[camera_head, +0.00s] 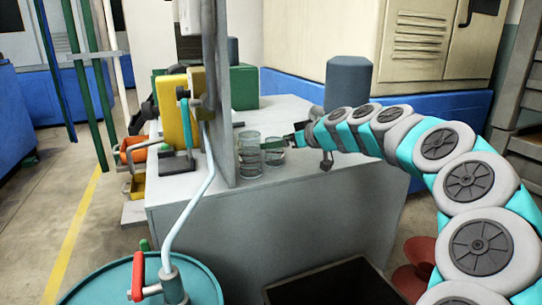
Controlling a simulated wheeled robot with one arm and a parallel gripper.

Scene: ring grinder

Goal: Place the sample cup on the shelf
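Two clear glass cups stand upright next to each other on a white-topped bench (330,165), close to a grey upright panel. The left cup (249,156) is taller; the right cup (275,153) is shorter. I cannot tell which is the sample cup. My arm reaches in from the right, and my gripper (290,139) is at the upper right of the shorter cup. The gripper is small and partly hidden by my wrist. Whether its fingers touch or hold the cup cannot be made out. No shelf is clearly recognisable.
The grey panel (222,110) stands left of the cups. A dark grey cylinder (348,80) stands behind my arm. A yellow machine (175,110) is left of the panel. In front are a teal drum (100,285) with a pump pipe and a dark open bin (330,283).

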